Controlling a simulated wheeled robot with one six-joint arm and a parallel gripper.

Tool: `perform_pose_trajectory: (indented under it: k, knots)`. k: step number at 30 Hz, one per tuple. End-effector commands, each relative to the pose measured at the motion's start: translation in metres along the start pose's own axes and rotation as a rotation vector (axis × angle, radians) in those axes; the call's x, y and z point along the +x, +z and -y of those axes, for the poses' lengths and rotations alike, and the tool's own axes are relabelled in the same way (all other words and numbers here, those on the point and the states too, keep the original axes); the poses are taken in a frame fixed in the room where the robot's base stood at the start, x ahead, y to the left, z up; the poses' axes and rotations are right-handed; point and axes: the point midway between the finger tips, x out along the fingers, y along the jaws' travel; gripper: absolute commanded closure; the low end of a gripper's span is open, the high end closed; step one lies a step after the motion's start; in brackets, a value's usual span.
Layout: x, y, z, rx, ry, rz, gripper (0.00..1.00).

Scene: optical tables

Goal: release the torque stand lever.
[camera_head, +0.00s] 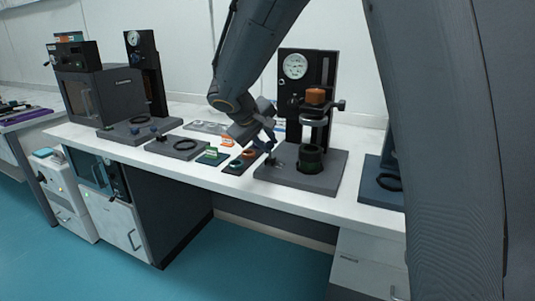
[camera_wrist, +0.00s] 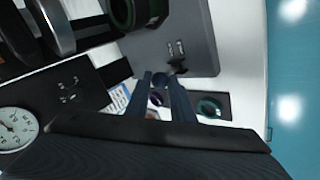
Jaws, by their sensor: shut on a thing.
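The torque stand is a dark column with a white round gauge (camera_head: 295,66) and an orange block (camera_head: 316,96), on a grey base plate (camera_head: 325,178). A dark green-black ring-shaped holder (camera_head: 310,158) sits on the plate; it also shows at the top of the wrist view (camera_wrist: 122,12). The lever (camera_head: 271,161) is a small dark piece at the plate's left edge, seen in the wrist view as a dark knob (camera_wrist: 178,68). My gripper (camera_head: 269,149) reaches down to it from the left, shut on the lever. The fingers (camera_wrist: 163,77) partly hide it.
Small mats with orange and green parts (camera_head: 213,155) lie just left of the stand. Further left are a grey plate with a black ring (camera_head: 178,147), another gauge stand (camera_head: 145,75) and a dark box-shaped oven (camera_head: 100,95). My arm hides part of the right side.

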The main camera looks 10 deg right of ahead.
Motion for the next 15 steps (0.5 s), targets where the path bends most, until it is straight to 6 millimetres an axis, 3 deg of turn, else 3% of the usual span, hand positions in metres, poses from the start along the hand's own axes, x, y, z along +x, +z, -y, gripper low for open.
perform_pose_trajectory:
  k: [15]
  knots:
    - [-0.001,0.006,0.017,0.012,0.183,-0.102,1.00]
